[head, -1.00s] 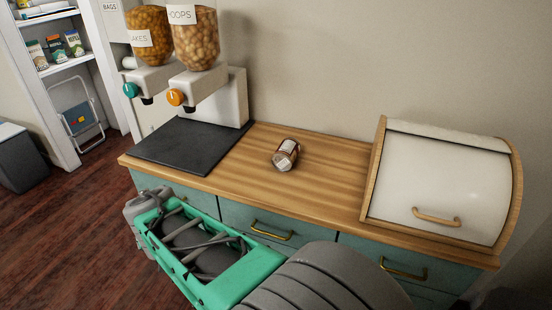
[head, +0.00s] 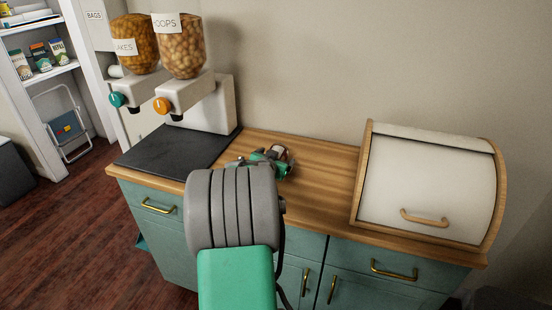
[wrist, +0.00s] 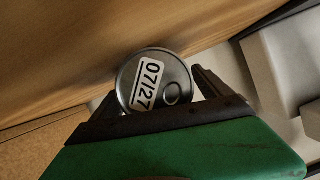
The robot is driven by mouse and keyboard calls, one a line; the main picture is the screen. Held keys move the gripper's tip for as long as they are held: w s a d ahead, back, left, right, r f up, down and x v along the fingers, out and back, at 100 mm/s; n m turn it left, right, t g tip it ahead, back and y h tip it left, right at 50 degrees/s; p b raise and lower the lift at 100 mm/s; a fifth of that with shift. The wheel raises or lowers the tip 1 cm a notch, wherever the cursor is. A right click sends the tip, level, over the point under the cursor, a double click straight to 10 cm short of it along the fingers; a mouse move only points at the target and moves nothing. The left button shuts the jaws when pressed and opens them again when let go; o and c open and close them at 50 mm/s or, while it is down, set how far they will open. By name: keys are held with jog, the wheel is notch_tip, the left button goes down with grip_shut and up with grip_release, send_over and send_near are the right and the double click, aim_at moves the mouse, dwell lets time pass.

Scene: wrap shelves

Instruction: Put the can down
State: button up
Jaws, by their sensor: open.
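The can (head: 282,152) is on the wooden counter, its near part hidden behind my gripper (head: 268,158) in the head view. In the wrist view the can (wrist: 150,70) shows its round metal end, with a pull ring and a white label reading 07/27, facing the camera. My gripper (wrist: 155,88) is open, with one dark finger on each side of the can. I cannot tell whether either finger touches it. My forearm hides part of the counter front.
The wooden counter (head: 318,185) is clear to the right of the can, up to a white bread box (head: 425,185). To the left are a dark mat (head: 172,150) and two cereal dispensers (head: 185,90). Teal drawers (head: 345,262) with brass handles are below.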

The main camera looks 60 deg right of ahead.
jog(key=shift+d+f, duration=0.2)
jog(key=shift+d, duration=0.1)
jog(key=shift+w+r, duration=0.1)
jog(key=shift+r, duration=0.1)
grip_shut()
dwell(0.6)
